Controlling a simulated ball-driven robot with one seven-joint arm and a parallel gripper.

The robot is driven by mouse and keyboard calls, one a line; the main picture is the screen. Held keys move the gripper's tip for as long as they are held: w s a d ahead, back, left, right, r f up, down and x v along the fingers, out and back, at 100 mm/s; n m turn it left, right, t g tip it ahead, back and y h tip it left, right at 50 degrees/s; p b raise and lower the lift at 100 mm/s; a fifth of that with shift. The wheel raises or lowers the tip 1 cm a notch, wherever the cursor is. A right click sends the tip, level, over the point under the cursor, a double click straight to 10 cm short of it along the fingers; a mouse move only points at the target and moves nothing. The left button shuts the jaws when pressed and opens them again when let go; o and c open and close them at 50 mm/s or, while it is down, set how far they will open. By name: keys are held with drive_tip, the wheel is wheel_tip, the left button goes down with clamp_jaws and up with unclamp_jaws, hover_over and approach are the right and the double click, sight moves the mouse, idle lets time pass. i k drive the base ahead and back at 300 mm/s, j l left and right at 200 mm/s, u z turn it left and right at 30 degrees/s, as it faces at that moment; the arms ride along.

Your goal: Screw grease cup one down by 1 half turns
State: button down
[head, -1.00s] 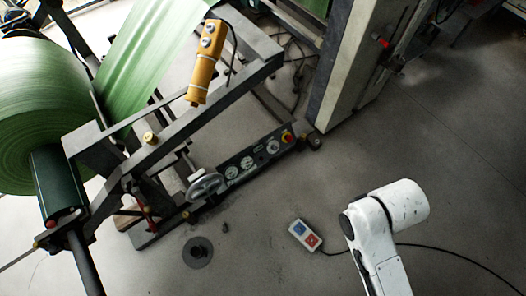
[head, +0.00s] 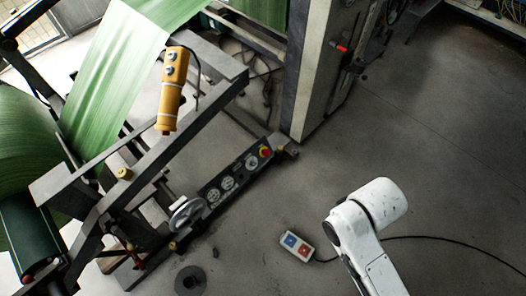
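A brass-coloured cup (head: 125,174), which looks like a grease cup, stands on the dark arm of the unwind frame at the left. A smaller brass-coloured fitting (head: 172,246) shows lower down, near the handwheel. I cannot tell from any marking which one is grease cup one. The cups' threads and turn position are too small to read. My white arm (head: 362,232) rises at the lower right, well away from both. My gripper is not in view.
A green roll (head: 28,140) fills the left. A yellow pendant (head: 170,90) hangs over the frame. A handwheel (head: 186,213) and control panel (head: 222,186) sit low. A button box (head: 297,246) with a cable and a dark disc (head: 190,281) lie on the floor. The right floor is clear.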

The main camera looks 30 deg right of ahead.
sight(173, 245)
drive_tip(key=u, duration=0.85)
